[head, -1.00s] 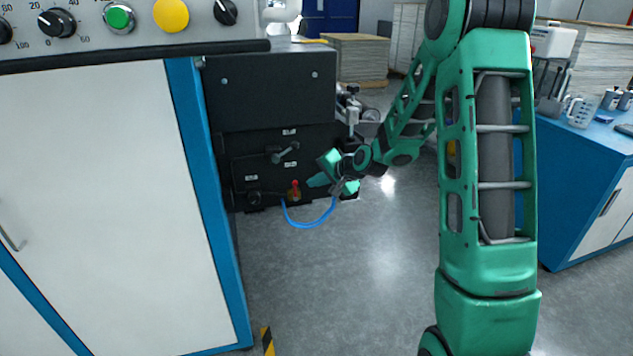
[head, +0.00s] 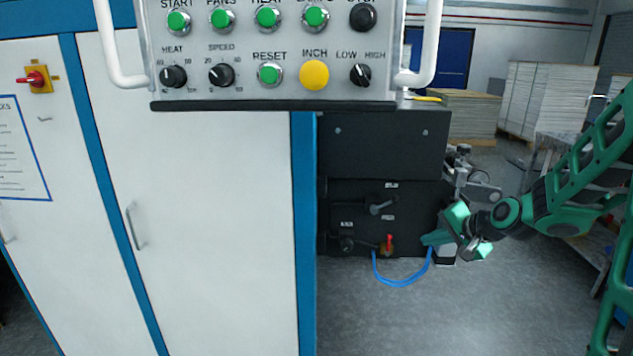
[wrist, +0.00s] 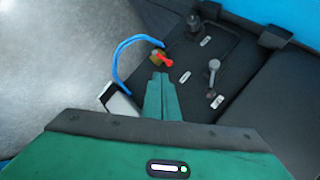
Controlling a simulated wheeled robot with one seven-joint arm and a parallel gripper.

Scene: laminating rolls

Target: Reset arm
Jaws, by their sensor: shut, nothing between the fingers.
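My green arm reaches in from the right in the head view. My gripper (head: 430,239) is in front of the lower right of a black machine panel (head: 350,205). In the wrist view my gripper (wrist: 159,78) has its green fingers together and nothing between them. The fingertips point towards a red-handled valve (wrist: 163,60) with a brass body, apart from it as far as I can tell. The valve also shows in the head view (head: 388,244), left of the fingertips.
A blue hose (head: 400,283) loops below the panel. A grey lever (head: 381,206) and a dark knob (head: 346,243) are on the panel. A control box (head: 290,45) with green buttons hangs in front of white cabinets (head: 205,200). The floor (head: 470,320) is clear.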

